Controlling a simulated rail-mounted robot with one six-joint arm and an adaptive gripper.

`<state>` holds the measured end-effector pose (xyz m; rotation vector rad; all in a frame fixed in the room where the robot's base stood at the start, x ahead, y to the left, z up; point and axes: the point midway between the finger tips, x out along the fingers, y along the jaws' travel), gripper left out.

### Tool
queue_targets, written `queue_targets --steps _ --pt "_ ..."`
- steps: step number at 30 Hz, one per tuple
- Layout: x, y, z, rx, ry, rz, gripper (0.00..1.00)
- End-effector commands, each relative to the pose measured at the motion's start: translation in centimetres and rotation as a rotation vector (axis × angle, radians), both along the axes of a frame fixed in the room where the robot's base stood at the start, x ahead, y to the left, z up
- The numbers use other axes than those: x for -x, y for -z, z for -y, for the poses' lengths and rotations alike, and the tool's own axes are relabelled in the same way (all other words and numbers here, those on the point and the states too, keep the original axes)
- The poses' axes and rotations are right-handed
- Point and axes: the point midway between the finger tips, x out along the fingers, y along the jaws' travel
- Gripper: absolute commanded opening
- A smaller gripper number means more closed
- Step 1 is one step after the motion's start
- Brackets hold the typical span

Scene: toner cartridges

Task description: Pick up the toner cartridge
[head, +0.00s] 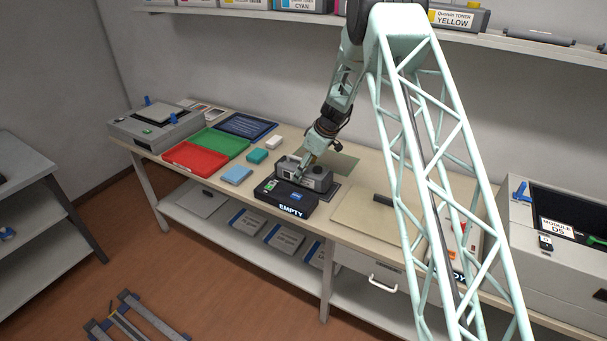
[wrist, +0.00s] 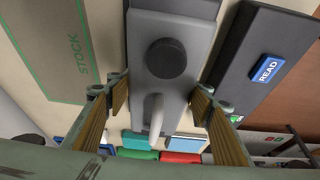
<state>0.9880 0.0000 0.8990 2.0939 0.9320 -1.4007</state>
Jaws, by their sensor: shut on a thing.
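A grey toner cartridge (head: 318,180) is on the workbench, just behind a black reader box. In the wrist view the cartridge (wrist: 165,25) fills the middle, with a round black cap (wrist: 166,59) and a pale handle-like part (wrist: 156,115) on it. My gripper (head: 304,172) reaches down onto the cartridge from above. In the wrist view the fingers of my gripper (wrist: 160,98) are on both sides of the cartridge, shut on it. Whether its underside touches the surface below is hidden.
The black reader box (head: 268,194) reads EMPTY. A green STOCK outline (wrist: 88,60) is on the bench. Red (head: 190,157) and green (head: 219,142) trays lie left, near small blue (head: 236,175) and teal (head: 257,156) blocks. A beige panel (head: 365,215) is right; a machine (head: 560,240) stands farther right.

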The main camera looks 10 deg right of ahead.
Motion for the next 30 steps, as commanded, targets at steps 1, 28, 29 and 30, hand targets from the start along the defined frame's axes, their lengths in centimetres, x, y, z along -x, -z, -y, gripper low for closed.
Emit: queue_targets --steps 1,28,29,30 --pt "-0.1 -0.6 0.0 0.0 0.0 0.003 0.22" --pt "-0.1 -9.0 0.0 0.0 -0.001 0.002 0.22" --pt "-0.1 -9.0 0.0 0.0 -0.001 0.002 0.22" --pt "-0.1 -9.1 0.0 0.0 -0.001 0.002 0.22"
